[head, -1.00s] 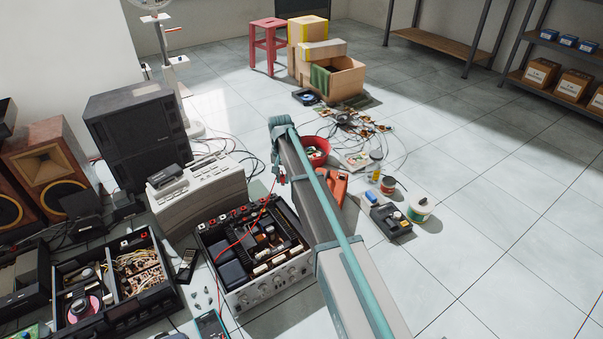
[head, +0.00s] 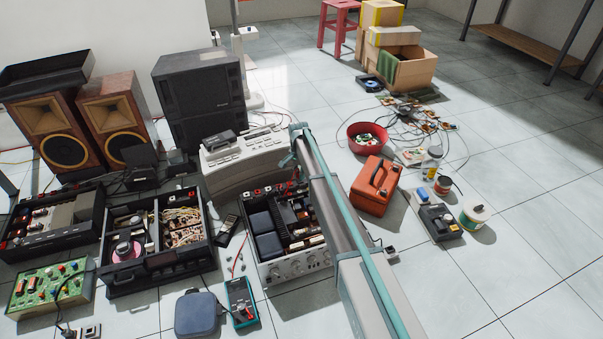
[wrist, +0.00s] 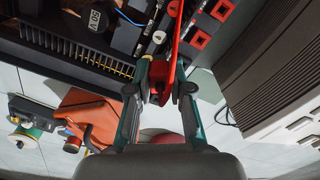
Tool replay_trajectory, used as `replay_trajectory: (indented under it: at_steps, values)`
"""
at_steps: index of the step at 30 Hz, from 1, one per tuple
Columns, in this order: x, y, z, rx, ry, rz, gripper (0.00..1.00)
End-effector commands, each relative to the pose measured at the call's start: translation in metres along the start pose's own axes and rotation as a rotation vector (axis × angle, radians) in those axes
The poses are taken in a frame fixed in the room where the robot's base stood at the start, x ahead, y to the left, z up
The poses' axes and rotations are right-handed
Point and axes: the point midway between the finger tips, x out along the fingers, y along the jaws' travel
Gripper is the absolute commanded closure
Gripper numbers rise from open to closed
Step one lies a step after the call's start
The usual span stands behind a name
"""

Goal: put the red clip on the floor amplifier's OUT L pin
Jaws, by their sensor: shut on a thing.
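In the wrist view my gripper (wrist: 159,88) is shut on the red clip (wrist: 161,72), whose red lead runs up past the pins. The clip is at the amplifier's terminal edge, among red and white square-based pins (wrist: 200,39). I cannot tell whether it touches a pin, and no OUT L label is readable. In the head view the open-topped floor amplifier (head: 300,268) sits beside my arm, with a row of red and white terminals along its back edge. The clip cannot be made out there.
A grey deck (head: 235,165) stands close behind the amplifier, and a black speaker stack (head: 200,100) beyond it. An orange case (head: 374,188) and a red bowl (head: 367,137) lie to the right. A multimeter (head: 241,303) lies in front.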

Motion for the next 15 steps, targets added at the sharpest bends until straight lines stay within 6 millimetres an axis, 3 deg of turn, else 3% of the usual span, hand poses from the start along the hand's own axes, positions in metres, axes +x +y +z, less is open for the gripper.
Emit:
replay_trajectory:
  at_steps: [15]
  values:
    - [0.043, 0.001, 0.0, -0.001, 0.0, 0.0, 1.0]
